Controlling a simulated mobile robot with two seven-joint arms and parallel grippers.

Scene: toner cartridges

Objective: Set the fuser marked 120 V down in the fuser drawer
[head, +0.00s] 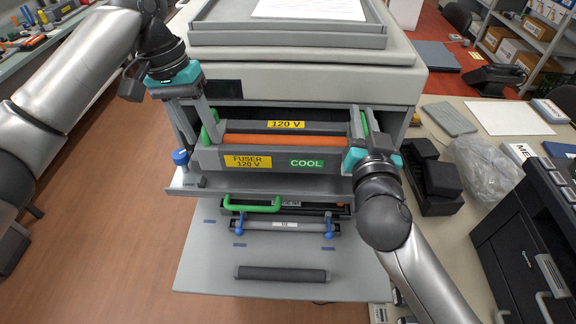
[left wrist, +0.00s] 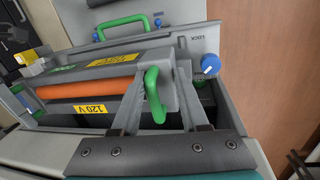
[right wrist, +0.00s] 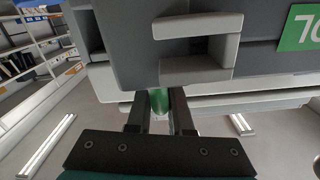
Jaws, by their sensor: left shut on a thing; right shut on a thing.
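The fuser (head: 305,160) is a grey unit with an orange roller, yellow 120 V labels and a green COOL label. It lies level across the open fuser drawer (head: 255,189) at the printer's front. I cannot tell whether its underside touches the drawer floor. My left gripper (head: 207,136) is shut on the green handle at the fuser's left end; that handle shows between the fingers in the left wrist view (left wrist: 154,92). My right gripper (head: 360,130) is shut on the right-end green handle, partly hidden in the right wrist view (right wrist: 158,102).
A blue lock knob (head: 181,158) stands at the drawer's left front corner, close to my left gripper. Below are a green handle (head: 250,205), blue levers and a lowered front panel (head: 225,255). A clear plastic bag (head: 485,165) and dark blocks lie on the right-hand table.

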